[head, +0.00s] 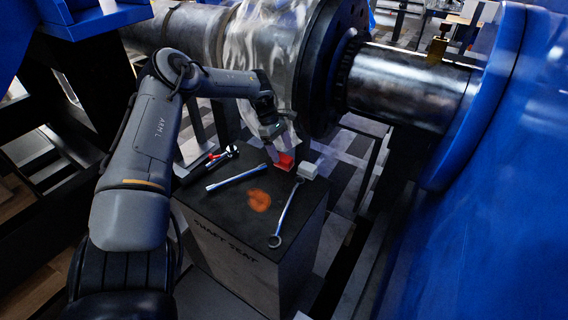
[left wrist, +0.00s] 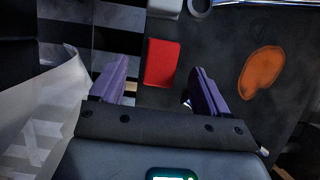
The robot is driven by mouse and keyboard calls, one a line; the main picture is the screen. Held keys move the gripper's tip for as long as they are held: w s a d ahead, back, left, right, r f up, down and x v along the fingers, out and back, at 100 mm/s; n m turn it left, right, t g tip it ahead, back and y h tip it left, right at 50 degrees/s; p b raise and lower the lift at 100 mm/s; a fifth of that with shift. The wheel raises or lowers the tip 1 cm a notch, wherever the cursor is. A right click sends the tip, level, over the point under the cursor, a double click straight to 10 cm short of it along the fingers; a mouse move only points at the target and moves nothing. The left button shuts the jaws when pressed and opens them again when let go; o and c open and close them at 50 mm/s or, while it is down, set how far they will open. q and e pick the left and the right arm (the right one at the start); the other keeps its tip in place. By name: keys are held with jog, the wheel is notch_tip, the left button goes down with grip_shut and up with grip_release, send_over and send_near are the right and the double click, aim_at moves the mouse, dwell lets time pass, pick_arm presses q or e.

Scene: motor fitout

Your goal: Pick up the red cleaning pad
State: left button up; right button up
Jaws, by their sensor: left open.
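The red cleaning pad (head: 284,161) lies near the far edge of the dark top of the block marked SHAFT SEAT (head: 222,222). In the left wrist view the red pad (left wrist: 161,62) shows as a small upright rectangle just ahead of the gap between the fingers. My left gripper (head: 281,147) is above and beside the pad, pointing down. In the left wrist view the two purple fingers of my left gripper (left wrist: 160,88) are apart with nothing between them. The pad looks free of both fingers. My right gripper is not in view.
A white block (head: 307,170), a ring-ended wrench (head: 284,218), another silver wrench (head: 236,178) and a red-handled tool (head: 214,158) lie on the block top. An orange stain (head: 259,200) marks its middle. Clear wrapping (head: 257,60) hangs on the large shaft (head: 410,85) behind.

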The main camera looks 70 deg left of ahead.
aim_at(284, 157)
pick_arm(q)
jog(key=b+x, duration=0.1)
jog(key=x, duration=0.3)
jog(key=shift+s+f+b, duration=0.1)
jog(key=shift+f+b, duration=0.1)
jog(key=shift+b, duration=0.1)
jog(key=shift+c, duration=0.9)
jog(key=c, duration=1)
